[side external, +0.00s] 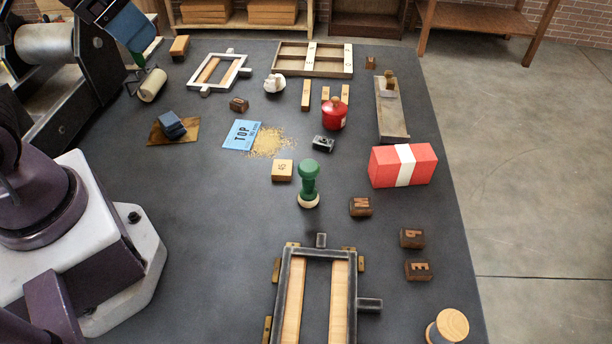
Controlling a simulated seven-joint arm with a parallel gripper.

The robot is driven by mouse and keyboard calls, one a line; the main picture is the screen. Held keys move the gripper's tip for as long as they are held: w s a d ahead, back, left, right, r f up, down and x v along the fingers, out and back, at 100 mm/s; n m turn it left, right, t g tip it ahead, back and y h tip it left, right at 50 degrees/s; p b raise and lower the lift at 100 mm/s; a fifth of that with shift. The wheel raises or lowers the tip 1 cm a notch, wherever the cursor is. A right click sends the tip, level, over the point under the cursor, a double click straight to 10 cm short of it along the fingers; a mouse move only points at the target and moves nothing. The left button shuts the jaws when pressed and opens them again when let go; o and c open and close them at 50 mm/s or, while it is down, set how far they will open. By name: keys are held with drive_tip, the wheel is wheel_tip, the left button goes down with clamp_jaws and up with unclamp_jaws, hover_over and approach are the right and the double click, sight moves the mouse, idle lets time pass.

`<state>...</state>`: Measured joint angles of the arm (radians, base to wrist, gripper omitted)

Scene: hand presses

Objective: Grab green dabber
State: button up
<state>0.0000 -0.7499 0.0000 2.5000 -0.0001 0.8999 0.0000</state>
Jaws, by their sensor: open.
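The green dabber (309,180) stands upright on the dark table in the middle of the side external view. It has a green knobbed handle and a cream round base. Nothing is touching it. A small wooden block marked with a number (282,170) sits just to its left. I cannot make out my gripper in this view. My white and purple base shows at the lower left.
A red box with a white band (404,165) lies right of the dabber, and a red lidded pot (334,114) stands behind it. A metal-framed form (361,304) lies in front. A dark press (95,60) stands at the upper left.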

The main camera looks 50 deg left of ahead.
drive_tip(key=shift+o, duration=0.2)
idle(0.4)
drive_tip(key=m+g+y, duration=0.4)
drive_tip(key=m+y, duration=0.8)
drive_tip(key=m, duration=0.9)
hover_over(313, 178)
drive_tip(key=s+d, duration=0.2)
drive_tip(key=s, duration=0.1)
wheel_tip(313, 178, down, 18)
drive_tip(key=d+f+m+t+y, duration=0.1)
drive_tip(key=d+f+m+t, duration=0.1)
drive_tip(key=f+m, duration=0.1)
drive_tip(key=s+d+f+m+t+y, duration=0.1)
drive_tip(key=d+f+m+t, duration=0.1)
drive_tip(key=d+f+m, duration=0.1)
drive_tip(key=s+d+f+m+t+y, duration=0.1)
drive_tip(key=d+f+m+t+y, duration=0.1)
drive_tip(key=f+m, duration=0.1)
drive_tip(key=shift+d+f+t, duration=0.3)
drive_tip(key=shift+f, duration=0.6)
drive_tip(key=shift+a+f, duration=0.1)
drive_tip(key=shift+a, duration=0.2)
drive_tip(key=x, duration=0.6)
drive_tip(key=shift+w+a, duration=0.2)
drive_tip(key=shift+a, duration=0.05)
drive_tip(key=shift+r+x, duration=0.2)
drive_tip(key=shift+x, duration=2.55)
drive_tip(key=shift+w, duration=0.1)
